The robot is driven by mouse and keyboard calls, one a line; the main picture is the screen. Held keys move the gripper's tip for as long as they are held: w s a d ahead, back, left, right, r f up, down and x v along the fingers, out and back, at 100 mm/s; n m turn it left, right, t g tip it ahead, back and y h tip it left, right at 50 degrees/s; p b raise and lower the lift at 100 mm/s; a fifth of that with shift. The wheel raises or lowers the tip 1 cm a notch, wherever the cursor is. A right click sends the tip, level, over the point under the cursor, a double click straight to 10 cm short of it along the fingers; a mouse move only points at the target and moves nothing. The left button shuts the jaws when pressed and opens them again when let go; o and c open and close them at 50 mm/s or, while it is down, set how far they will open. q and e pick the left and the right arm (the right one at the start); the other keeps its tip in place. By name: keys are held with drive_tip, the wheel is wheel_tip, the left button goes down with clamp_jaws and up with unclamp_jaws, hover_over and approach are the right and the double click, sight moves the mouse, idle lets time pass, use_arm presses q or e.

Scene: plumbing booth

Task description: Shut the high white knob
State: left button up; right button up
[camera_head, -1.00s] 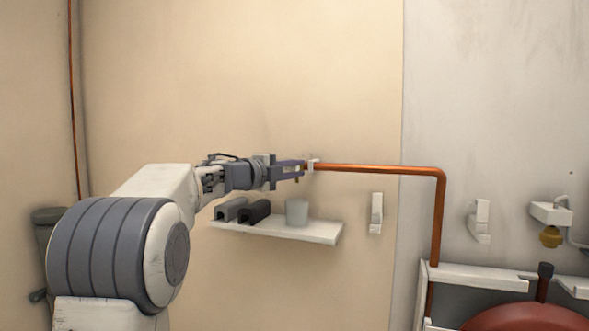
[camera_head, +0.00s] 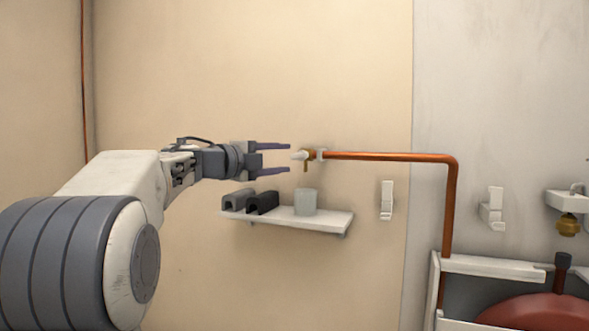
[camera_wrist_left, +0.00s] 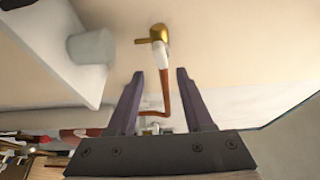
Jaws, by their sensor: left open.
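The white knob (camera_head: 299,155) is on the brass tap (camera_head: 308,157) at the left end of the high copper pipe (camera_head: 385,157). The tap's small spout points down in the head view. My left gripper (camera_head: 290,158) is open and empty, its two fingers level with the knob, one above and one below, with their tips just left of it. In the left wrist view the brass tap (camera_wrist_left: 161,34) shows beyond the open left gripper (camera_wrist_left: 160,74), with the knob pale at its near end. My right gripper is not in view.
White wall brackets (camera_head: 387,201) are to the right. A red tank (camera_head: 533,312) stands at the lower right. The wall above the pipe is bare.

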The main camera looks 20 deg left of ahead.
use_arm(q)
drive_tip(key=shift+b+v, duration=0.35)
drive_tip(key=shift+v, duration=1.05)
